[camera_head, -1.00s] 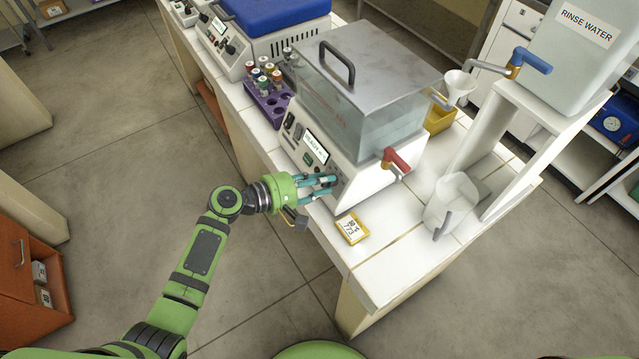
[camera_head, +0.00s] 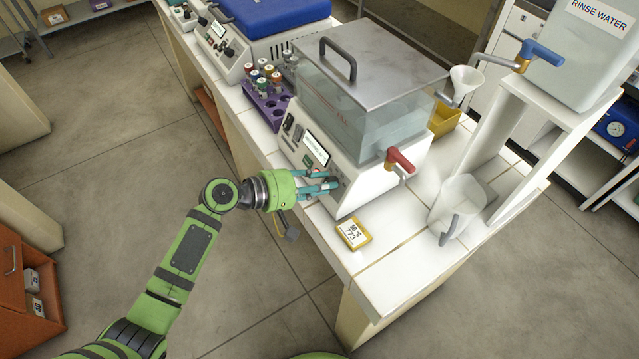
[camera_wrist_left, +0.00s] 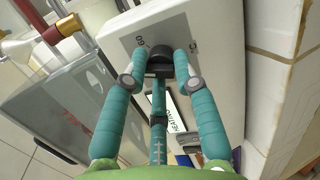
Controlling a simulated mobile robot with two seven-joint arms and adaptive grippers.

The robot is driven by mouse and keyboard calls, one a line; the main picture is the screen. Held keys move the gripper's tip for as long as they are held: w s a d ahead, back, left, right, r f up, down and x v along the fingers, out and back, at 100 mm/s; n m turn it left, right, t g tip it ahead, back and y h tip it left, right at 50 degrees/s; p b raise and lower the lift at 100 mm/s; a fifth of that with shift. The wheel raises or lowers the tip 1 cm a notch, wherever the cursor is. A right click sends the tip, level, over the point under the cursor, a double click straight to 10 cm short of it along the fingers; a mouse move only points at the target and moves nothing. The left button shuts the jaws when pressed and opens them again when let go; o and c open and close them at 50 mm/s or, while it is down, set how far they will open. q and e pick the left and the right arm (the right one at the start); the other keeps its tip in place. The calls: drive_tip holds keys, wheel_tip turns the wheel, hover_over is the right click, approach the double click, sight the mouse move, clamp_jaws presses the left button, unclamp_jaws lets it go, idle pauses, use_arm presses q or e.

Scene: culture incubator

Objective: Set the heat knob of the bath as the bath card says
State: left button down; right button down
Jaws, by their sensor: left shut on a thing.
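The bath (camera_head: 385,118) is a white box with a clear water tank and a grey metal lid with a black handle. Its front panel has a small display (camera_head: 316,148) and a dark heat knob near its right end. My left gripper (camera_head: 333,184) is at that knob, its teal fingers around it. In the left wrist view the black knob (camera_wrist_left: 160,62) sits between the fingertips, with printed marks on the panel beside it, partly hidden. The yellow-edged bath card (camera_head: 353,233) lies on the bench in front of the bath. My right gripper is not in view.
A red-handled tap (camera_head: 400,162) sticks out from the bath's right side. A clear jug (camera_head: 458,205) stands near the white stand holding the rinse water tank (camera_head: 590,50). A purple rack of tubes (camera_head: 268,108) stands left of the bath.

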use_arm(q)
drive_tip(key=shift+s+d+f, duration=0.15)
drive_tip(key=shift+s, duration=0.05)
drive_tip(key=c, duration=1)
unclamp_jaws()
drive_tip(key=v, duration=1.2)
